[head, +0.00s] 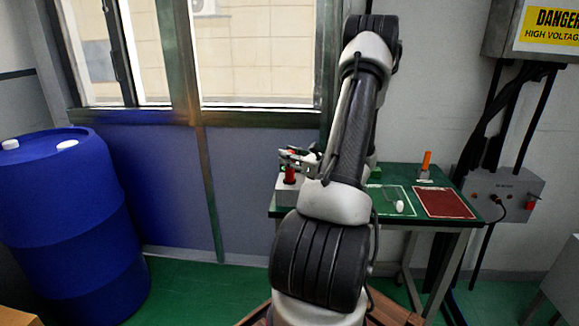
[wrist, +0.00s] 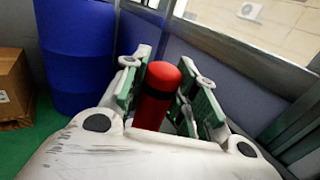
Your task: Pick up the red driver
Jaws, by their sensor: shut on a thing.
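The red driver (wrist: 157,92) shows in the wrist view as a thick red cylinder with a rounded end, between the two green-padded fingers of my gripper (wrist: 163,88). In the head view the red driver (head: 291,175) is a small red upright piece just below my gripper (head: 296,157), over a pale box at the table's left end. My gripper is shut on it. The driver's lower end is hidden, so I cannot tell whether it still touches the box.
The green table (head: 395,176) carries an orange-handled tool (head: 426,163), a small white object (head: 400,207) and a dark red mat (head: 444,203). A blue barrel (head: 72,220) stands at left. A window is behind, and a grey electrical box (head: 503,194) is at right.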

